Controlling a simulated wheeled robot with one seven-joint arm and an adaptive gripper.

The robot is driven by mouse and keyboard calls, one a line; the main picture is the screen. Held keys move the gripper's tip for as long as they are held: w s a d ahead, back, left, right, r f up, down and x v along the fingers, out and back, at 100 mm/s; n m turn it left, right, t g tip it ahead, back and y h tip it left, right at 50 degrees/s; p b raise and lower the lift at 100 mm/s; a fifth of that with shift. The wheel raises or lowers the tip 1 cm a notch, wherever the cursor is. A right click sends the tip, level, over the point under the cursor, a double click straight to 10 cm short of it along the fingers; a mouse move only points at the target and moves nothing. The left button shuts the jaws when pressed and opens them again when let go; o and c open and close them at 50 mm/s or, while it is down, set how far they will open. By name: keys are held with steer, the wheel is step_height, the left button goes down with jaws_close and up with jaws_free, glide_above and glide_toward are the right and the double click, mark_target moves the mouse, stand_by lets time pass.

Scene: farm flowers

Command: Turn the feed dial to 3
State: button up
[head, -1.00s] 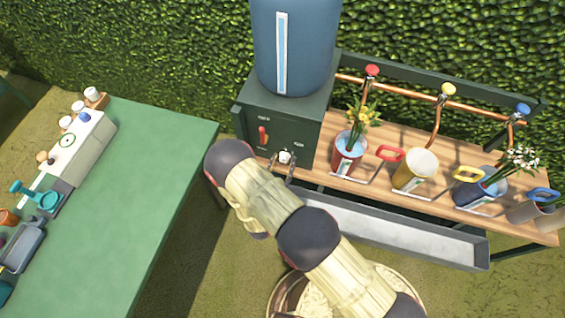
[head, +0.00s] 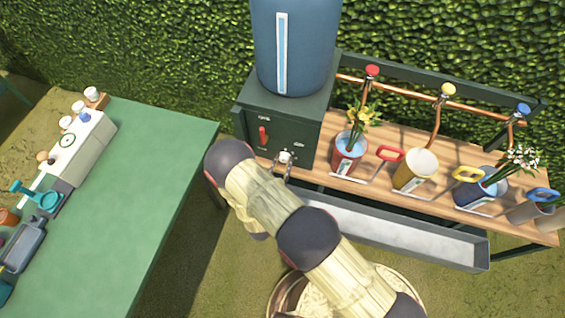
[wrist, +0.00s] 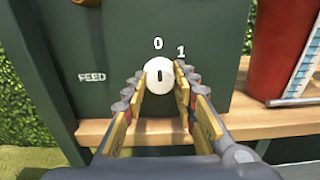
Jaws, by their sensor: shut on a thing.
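The feed dial (wrist: 159,75) is a round white knob with a dark pointer mark on the front of a dark green box. In the wrist view the word FEED stands to its left, with 0 above it and 1 at its upper right. The mark looks near upright, toward 0. My gripper (wrist: 160,88) is shut on the dial, one finger on each side. Any other numbers are hidden behind the fingers. In the head view the dial (head: 285,157) shows beside my gripper (head: 281,166), low on the box.
A red lever (head: 263,136) is on the same box, under a blue tank (head: 295,45). A wooden bench (head: 350,185) with several buckets and flowers stands to the right, a metal trough (head: 400,238) below it. A green table (head: 150,200) is at the left.

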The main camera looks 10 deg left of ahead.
steer(key=shift+m, duration=0.3)
steer(key=m+b, duration=0.2)
steer(key=m, duration=0.4)
steer(key=shift+m, duration=0.3)
steer(key=m+b, duration=0.2)
steer(key=m, duration=0.4)
steer(key=m+b, duration=0.3)
steer(key=m, duration=0.3)
steer(key=shift+f+m, duration=0.1)
steer(key=shift+m, duration=0.3)
steer(key=m+b, duration=0.2)
steer(key=m, duration=0.2)
steer(key=shift+m+b, duration=0.8)
steer(key=shift+m, duration=0.6)
